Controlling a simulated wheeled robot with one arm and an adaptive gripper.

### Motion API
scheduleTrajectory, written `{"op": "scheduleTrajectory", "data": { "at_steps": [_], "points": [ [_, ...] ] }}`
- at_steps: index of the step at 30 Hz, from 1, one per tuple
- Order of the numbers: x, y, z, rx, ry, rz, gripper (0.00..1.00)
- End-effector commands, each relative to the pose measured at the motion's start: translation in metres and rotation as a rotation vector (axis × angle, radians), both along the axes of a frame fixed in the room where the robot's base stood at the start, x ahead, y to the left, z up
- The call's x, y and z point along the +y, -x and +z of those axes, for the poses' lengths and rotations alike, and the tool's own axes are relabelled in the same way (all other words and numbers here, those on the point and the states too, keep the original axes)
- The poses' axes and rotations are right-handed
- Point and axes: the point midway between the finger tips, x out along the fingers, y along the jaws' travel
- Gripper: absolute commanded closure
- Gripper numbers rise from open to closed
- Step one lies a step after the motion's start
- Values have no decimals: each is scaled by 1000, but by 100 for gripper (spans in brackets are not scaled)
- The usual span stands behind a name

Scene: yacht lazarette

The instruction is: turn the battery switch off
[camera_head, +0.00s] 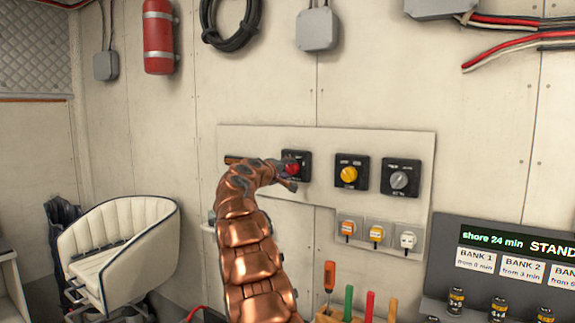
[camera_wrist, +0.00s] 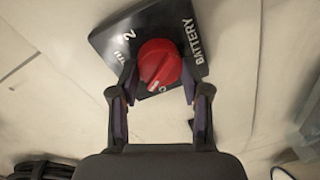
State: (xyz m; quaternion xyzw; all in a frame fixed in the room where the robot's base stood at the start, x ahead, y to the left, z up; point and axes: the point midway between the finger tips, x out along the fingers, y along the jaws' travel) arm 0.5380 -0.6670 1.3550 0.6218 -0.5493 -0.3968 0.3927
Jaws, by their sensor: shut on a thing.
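The battery switch (camera_wrist: 120,37) is a square black plate lettered "BATTERY" with a round red knob (camera_wrist: 160,62). In the wrist view the plate is tilted, and a "2" shows on its left part. A pale mark on the knob points down and slightly left, towards lettering that is mostly hidden. My gripper (camera_wrist: 160,80) is shut on the red knob, one finger on each side. In the head view my copper-coloured arm reaches up to the red knob (camera_head: 291,168), and my gripper partly covers the switch (camera_head: 304,156).
Right of the switch, on the same white panel (camera_head: 370,138), are a yellow-knob switch (camera_head: 349,172) and a grey-knob switch (camera_head: 399,178). Several small plugs sit below them. Upright coloured-handled tools (camera_head: 348,303) stand under the panel. A display console (camera_head: 500,245) is at right, a white seat (camera_head: 115,250) at left.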

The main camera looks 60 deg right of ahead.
Motion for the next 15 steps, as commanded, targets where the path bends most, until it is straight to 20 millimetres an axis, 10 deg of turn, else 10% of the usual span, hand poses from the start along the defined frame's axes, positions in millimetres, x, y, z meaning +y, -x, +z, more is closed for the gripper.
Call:
{"op": "scheduleTrajectory", "data": {
  "at_steps": [15],
  "points": [
    [0, -2, 1, 432, 18, 2, 88]
  ]
}}
